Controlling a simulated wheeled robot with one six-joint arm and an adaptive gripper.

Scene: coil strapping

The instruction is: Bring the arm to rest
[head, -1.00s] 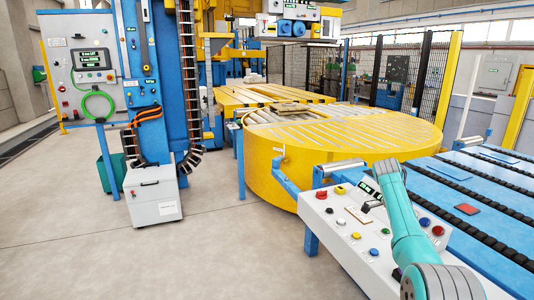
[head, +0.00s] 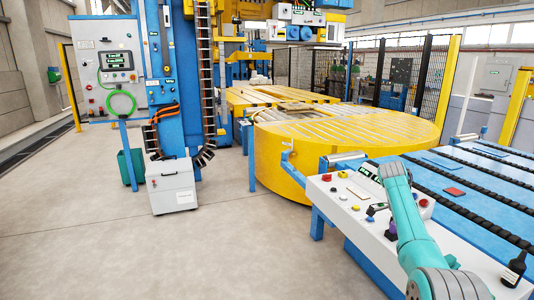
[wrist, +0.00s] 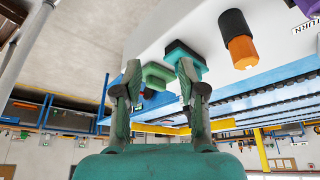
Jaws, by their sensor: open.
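My teal arm (head: 412,225) reaches up over the right part of the white control panel (head: 350,220) in the head view. My gripper (wrist: 158,78) shows in the wrist view with its two fingers spread apart. Nothing is visibly held between the fingertips. Beyond them are a green block (wrist: 156,74) and a dark teal block (wrist: 184,54) on a white surface; whether a finger touches either cannot be told. An orange and black knob (wrist: 240,48) is to the right of the fingers. In the head view the fingers cannot be made out clearly.
Blue conveyor (head: 440,180) with black roller strips lies behind the panel. A yellow turntable (head: 300,165) stands beyond it. A black bottle (head: 513,268) stands near the panel's right end. A grey box (head: 172,188) and control cabinet (head: 117,75) stand left. Grey floor (head: 230,250) is open in front.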

